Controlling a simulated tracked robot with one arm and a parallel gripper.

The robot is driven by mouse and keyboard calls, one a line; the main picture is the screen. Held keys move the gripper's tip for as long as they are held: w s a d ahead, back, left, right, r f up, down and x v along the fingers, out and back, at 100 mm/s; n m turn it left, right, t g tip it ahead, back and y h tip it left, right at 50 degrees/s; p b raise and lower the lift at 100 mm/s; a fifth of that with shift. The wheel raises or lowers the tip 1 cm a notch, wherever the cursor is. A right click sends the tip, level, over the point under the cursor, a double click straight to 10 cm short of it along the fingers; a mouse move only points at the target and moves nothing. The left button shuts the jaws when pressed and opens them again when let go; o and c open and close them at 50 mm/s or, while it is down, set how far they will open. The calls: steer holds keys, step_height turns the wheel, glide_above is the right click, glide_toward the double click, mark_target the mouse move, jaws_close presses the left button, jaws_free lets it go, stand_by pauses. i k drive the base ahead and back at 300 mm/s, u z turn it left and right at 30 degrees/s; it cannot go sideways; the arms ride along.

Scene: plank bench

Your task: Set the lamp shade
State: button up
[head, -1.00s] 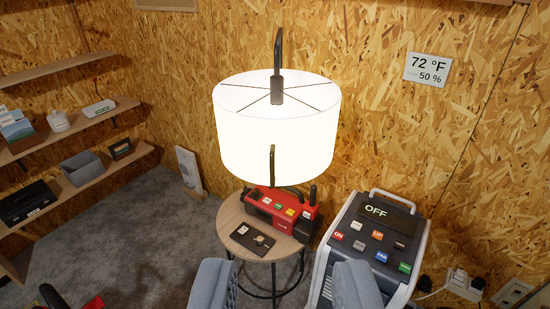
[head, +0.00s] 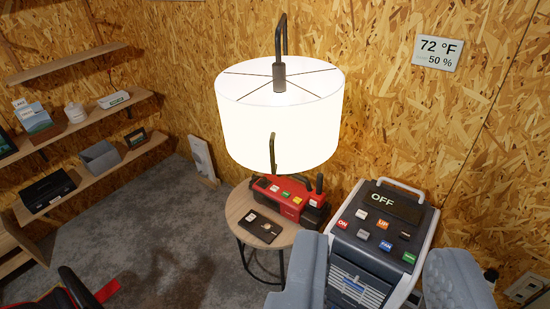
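The lamp shade (head: 282,125) is a lit white drum in the upper middle of the head view. It hangs upright from a dark bent rod (head: 281,50) at its top centre, and a dark curved bar (head: 272,153) shows in front of its lower edge. My gripper (head: 378,278) is at the bottom right, its two grey padded fingers wide apart with nothing held between them. It is below and to the right of the shade and does not touch it. The lamp's base is not clearly visible.
A round side table (head: 244,216) under the shade holds a red device (head: 290,198) and a dark card (head: 260,226). A control unit (head: 385,225) reading OFF stands beyond my fingers. Shelves (head: 85,180) line the left. A chair (head: 75,290) is at bottom left; floor between is clear.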

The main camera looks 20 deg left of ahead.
mark_target(280, 115)
steer(key=z, duration=0.1)
steer(key=i, duration=0.45)
steer(key=u, duration=1)
